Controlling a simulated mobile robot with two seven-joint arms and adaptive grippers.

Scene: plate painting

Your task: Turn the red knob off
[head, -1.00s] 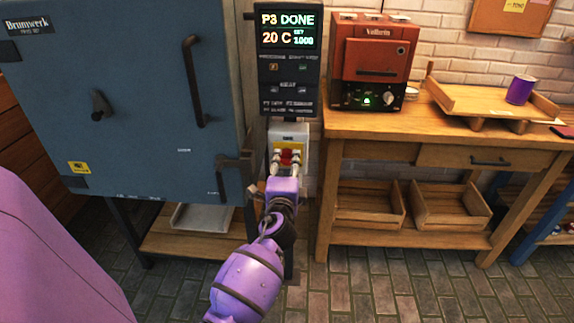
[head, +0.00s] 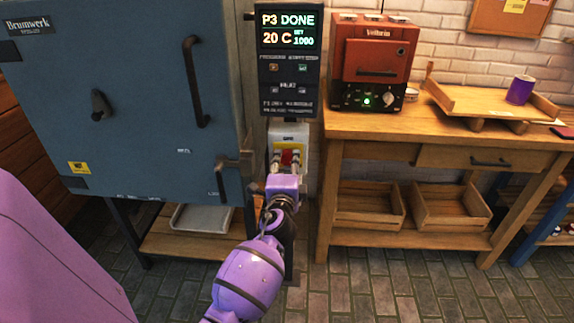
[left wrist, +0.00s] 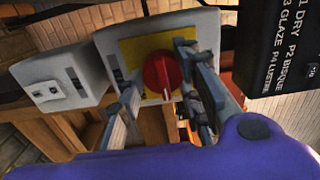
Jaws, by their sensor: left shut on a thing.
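The red knob (head: 290,157) sits on a yellow plate on a pale grey switch box (head: 291,131), below the kiln's control panel. In the left wrist view the round red knob (left wrist: 162,75) shows between the two fingers, with a pale line across its face. My left gripper (head: 286,161) is at the front of the box, one finger on each side of the knob, and is shut on it. The fingers hide part of the yellow plate. My right gripper is in neither view.
The blue kiln (head: 120,100) with its door handle stands left of the box. The control panel (head: 289,60) above reads "P3 DONE" and 20 C. A wooden bench (head: 440,135) at right carries a small red oven (head: 372,60), a tray (head: 480,98) and a purple mug (head: 520,89).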

